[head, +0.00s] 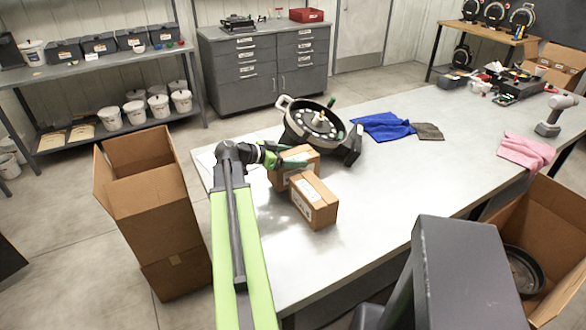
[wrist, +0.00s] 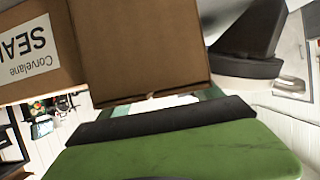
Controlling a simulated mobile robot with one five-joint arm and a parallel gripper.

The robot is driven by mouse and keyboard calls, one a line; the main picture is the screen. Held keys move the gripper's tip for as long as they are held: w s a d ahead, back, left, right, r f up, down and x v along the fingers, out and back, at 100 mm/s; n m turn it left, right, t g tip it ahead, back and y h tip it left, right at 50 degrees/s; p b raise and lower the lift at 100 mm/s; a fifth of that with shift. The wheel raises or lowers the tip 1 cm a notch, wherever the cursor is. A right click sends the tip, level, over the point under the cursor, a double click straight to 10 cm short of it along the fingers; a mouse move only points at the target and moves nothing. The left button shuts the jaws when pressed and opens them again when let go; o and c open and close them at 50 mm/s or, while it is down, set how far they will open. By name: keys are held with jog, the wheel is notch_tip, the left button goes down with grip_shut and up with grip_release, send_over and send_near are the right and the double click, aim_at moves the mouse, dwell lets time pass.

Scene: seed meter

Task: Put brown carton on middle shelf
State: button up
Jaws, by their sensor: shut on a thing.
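Two brown cartons stand close together on the grey table in the head view. My gripper (head: 290,160) is at the rear carton (head: 311,161), with a green finger across its top. The front carton (head: 323,212) has a white label and stands just in front. In the wrist view, a plain brown carton face (wrist: 140,50) fills the middle above my green finger, and a labelled carton (wrist: 35,75) is beside it at left. My gripper is shut on the rear carton; the far finger is mostly hidden. A shelf unit (head: 100,64) stands at back left; which level is the middle one is unclear.
A round seed meter (head: 312,120) sits right behind the cartons. Blue (head: 380,126) and pink (head: 526,152) cloths lie farther right on the table. A tall open cardboard box (head: 160,215) stands on the floor left of the table. The shelf holds dark bins above and white buckets below.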

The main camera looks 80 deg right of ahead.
notch_tip(320, 180, down, 2)
jog(key=shift+f+b, duration=0.15)
jog(key=shift+b, duration=0.3)
jog(key=shift+r, duration=0.2)
jog(key=shift+f, duration=0.15)
jog(key=o, duration=1.7)
jog(key=shift+o, duration=0.2)
jog(key=shift+r+p, duration=0.3)
jog(key=shift+p, duration=0.05)
jog(key=p+v, duration=0.4)
jog(key=v, duration=0.8)
jog(key=shift+f, duration=0.2)
